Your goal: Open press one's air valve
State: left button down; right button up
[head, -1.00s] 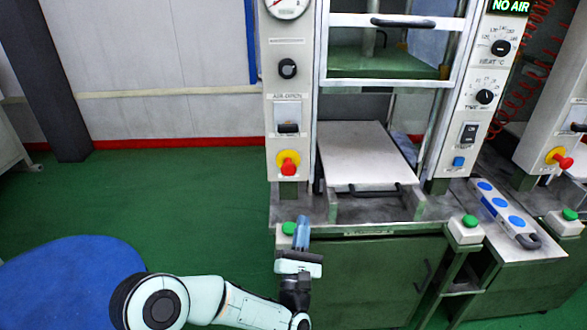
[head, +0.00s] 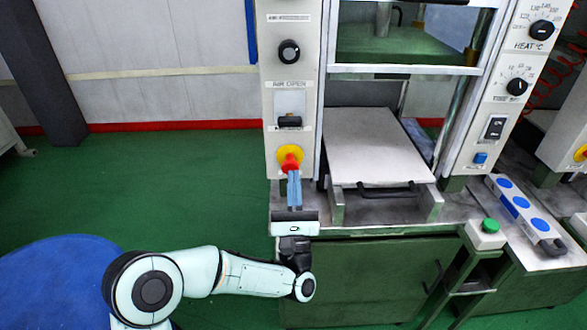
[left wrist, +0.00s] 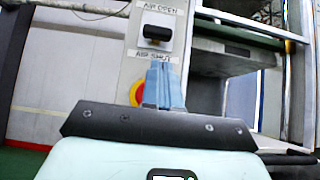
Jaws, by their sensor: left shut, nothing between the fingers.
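The air valve of the press is a black lever (head: 290,121) on a pale plate on the press's left panel. It sits low on the plate; the left wrist view shows it (left wrist: 157,33) with "AIR OPEN" above and "AIR SHUT" below. My left gripper (head: 294,176) is shut and empty, its blue fingers pointing up below the lever, in front of the red-and-yellow stop button's lower part. In the left wrist view the fingertips (left wrist: 163,68) overlap the "AIR SHUT" label and stand apart from the lever. My right gripper is not in view.
The red stop button (head: 290,158) on its yellow base is close to the fingers. A black knob (head: 289,51) is above the valve. The pale press plate (head: 372,148) with its black handle is to the right. A green button (head: 490,226) stands at the bench front.

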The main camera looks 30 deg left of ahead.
aim_at(293, 125)
pick_arm(q)
jog(key=x, duration=0.8)
jog(key=shift+w+a+r, duration=0.1)
jog(key=shift+w+r, duration=0.1)
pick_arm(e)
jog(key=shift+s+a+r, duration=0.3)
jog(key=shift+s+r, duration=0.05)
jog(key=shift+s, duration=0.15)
pick_arm(q)
notch_tip(293, 125, up, 5)
jog(key=shift+s+f+p, duration=0.1)
jog(key=shift+p, duration=0.6)
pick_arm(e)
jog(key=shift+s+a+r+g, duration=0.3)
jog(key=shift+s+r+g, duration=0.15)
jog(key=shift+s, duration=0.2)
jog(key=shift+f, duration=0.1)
